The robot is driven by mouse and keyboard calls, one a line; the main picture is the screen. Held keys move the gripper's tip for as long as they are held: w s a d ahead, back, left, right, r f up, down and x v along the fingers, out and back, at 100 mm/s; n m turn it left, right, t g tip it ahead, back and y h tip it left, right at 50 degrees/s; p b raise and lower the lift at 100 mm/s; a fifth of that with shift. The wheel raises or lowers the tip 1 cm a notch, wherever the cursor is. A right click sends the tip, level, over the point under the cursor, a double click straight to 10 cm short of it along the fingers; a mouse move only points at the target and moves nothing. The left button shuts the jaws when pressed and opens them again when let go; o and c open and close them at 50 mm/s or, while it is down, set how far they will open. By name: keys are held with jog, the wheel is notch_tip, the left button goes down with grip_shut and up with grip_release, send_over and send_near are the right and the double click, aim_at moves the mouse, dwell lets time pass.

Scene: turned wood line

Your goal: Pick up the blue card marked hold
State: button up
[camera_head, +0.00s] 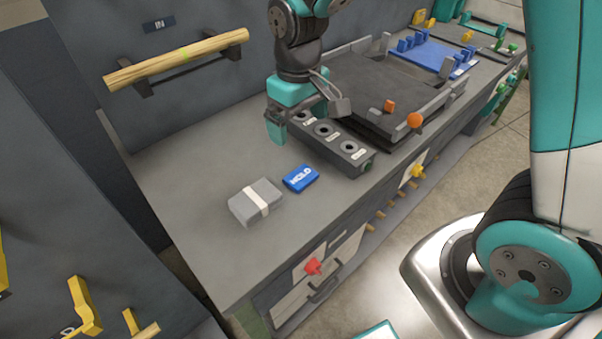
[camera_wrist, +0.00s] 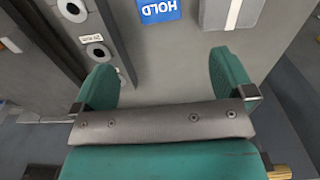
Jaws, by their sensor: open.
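The blue card (camera_head: 301,178) lies flat on the grey bench top with HOLD printed in white. In the wrist view the blue card (camera_wrist: 159,11) is at the top edge, partly cut off, with its lettering upside down. My gripper (camera_head: 294,130) is above the bench, up and to the left of the card in the head view. In the wrist view my gripper (camera_wrist: 163,80) has its two teal fingers wide apart with nothing between them. The card is beyond the fingertips, not between them.
A grey block with a pale band (camera_head: 256,202) sits left of the card. A dark block with round holes (camera_head: 330,142) stands close on the other side. A black tray-like fixture (camera_head: 375,90) lies behind it. The bench's near-left top is clear.

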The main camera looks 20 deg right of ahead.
send_over(298, 173)
jog(key=f, duration=0.8)
jog(key=shift+s+f+p, duration=0.2)
jog(key=shift+s+p, duration=0.15)
jog(key=shift+w+f+p, duration=0.15)
jog(key=shift+f+p, duration=0.2)
jog(key=shift+f, duration=1.1)
jog(key=shift+w+f+p, duration=0.1)
jog(key=shift+f+p, duration=0.25)
jog(key=shift+f, duration=1.1)
jog(key=c, duration=0.9)
jog(key=shift+r, duration=0.1)
